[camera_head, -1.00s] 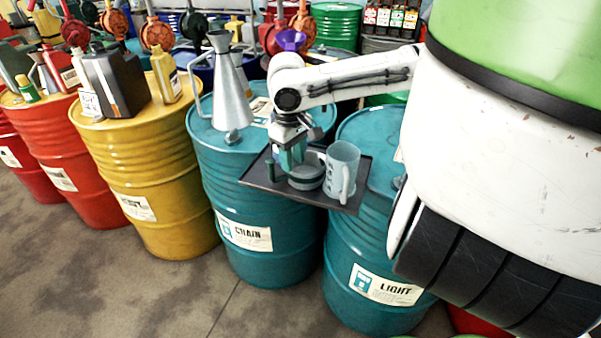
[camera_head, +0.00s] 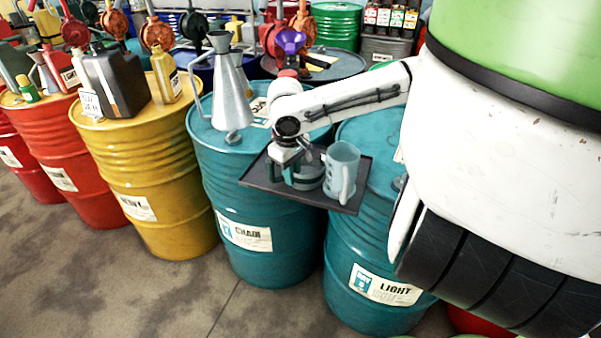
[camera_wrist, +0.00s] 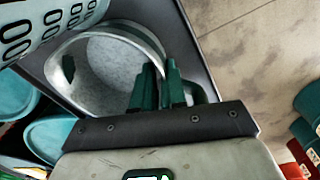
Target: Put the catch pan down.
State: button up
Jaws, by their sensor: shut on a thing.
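My gripper (camera_head: 287,168) is low over the tray, at the pan's left side. In the wrist view the pan (camera_wrist: 105,78) opens in front of my green fingers (camera_wrist: 159,72). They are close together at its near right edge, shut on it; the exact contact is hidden. The inside of the pan looks empty.
A grey-blue jug (camera_head: 341,170) stands on the tray, close to the pan's right. A metal funnel can (camera_head: 229,95) stands behind left. Free tray surface is narrow.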

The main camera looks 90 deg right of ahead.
grip_shut()
jog(key=shift+w+a+r, duration=0.1)
jog(key=shift+a+r, duration=0.05)
jog(key=shift+r, duration=0.35)
notch_tip(320, 180, up, 6)
jog(key=w+a+p, duration=0.3)
jog(key=a, duration=0.6)
jog(key=w+a+p, duration=0.2)
jog(key=w+a, duration=0.1)
jog(key=a, duration=0.6)
jog(key=shift+a+p, duration=0.35)
jog(key=shift+p, duration=0.05)
